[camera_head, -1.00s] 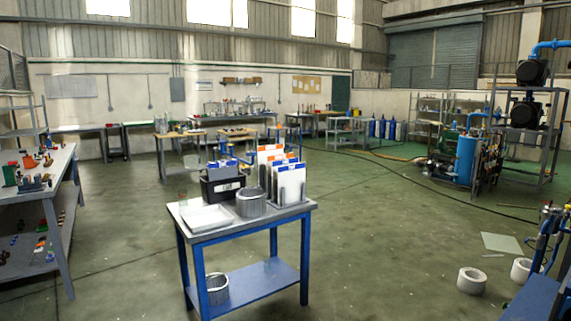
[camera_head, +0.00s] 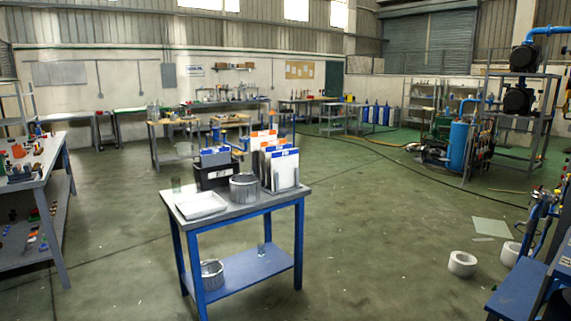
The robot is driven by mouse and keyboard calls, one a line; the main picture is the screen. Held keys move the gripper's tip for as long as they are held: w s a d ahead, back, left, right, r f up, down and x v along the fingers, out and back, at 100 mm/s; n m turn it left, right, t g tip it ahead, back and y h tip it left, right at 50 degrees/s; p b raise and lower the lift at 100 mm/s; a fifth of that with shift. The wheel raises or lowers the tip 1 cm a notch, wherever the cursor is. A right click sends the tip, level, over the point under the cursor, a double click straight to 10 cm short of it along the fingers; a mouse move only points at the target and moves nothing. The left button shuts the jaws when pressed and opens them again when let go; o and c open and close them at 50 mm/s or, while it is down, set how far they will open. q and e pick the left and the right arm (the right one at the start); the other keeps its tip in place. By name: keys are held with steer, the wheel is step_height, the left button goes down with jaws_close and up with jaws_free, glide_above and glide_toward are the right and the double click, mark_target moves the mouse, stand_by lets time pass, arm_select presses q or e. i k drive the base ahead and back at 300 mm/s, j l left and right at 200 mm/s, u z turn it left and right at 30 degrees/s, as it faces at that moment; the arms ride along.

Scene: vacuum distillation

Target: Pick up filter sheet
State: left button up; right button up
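Several upright white sheets with coloured top edges stand in a rack (camera_head: 283,170) at the right of a small blue-legged table (camera_head: 232,213). They look like filter sheets, but their labels are too small to read. The front sheet (camera_head: 285,168) has a blue top edge; orange-topped ones stand behind it. A pale flat sheet (camera_head: 491,228) also lies on the floor at the right; I cannot tell what it is. Neither of my grippers shows in the head view.
A white tray (camera_head: 201,205), a metal pot (camera_head: 244,187), a black bin (camera_head: 213,171) and a glass (camera_head: 176,184) share the tabletop. A long bench (camera_head: 62,150) stands at the left. White rolls (camera_head: 462,264) lie on the right floor.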

mark_target(284, 162)
steer(key=i+j, duration=0.15)
steer(key=i, duration=0.45)
steer(key=i+j, duration=0.1)
steer(key=i, duration=0.5)
steer(key=i+j+z, duration=0.1)
steer(key=i, duration=0.55)
